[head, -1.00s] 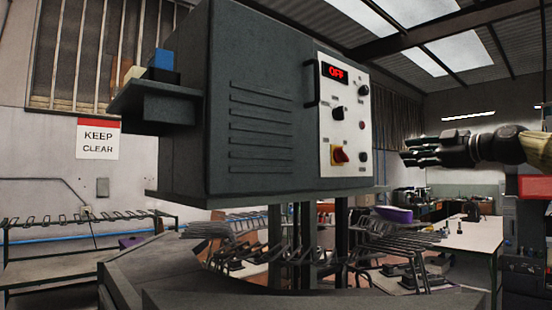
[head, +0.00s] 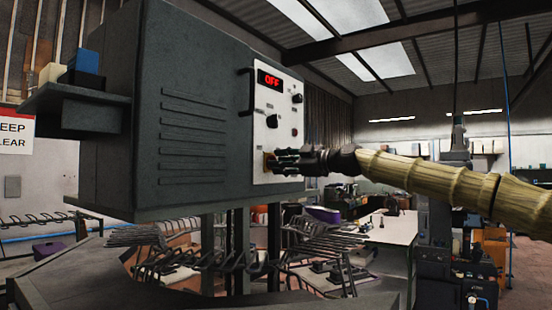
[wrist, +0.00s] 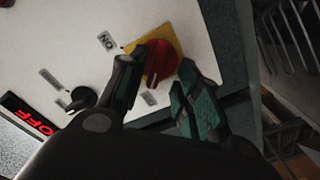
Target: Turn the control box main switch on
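The control box (head: 195,110) is a large dark grey cabinet with a white panel (head: 267,140) on its front. A red display (head: 270,79) reads OFF, and it also shows in the wrist view (wrist: 32,118). The main switch (wrist: 160,62) is a red rotary knob on a yellow plate, with an ON label (wrist: 107,41) beside it. My gripper (head: 278,162) is at the switch in the head view and largely covers it. In the wrist view its two fingers (wrist: 155,88) are apart, one on each side of the red knob. Contact with the knob cannot be told.
A black knob (wrist: 82,98) sits nearby on the panel. Wire racks (head: 240,250) stand below the box. A shelf with a blue block (head: 87,61) juts from the box's left side. A white table (head: 385,232) stands behind at the right.

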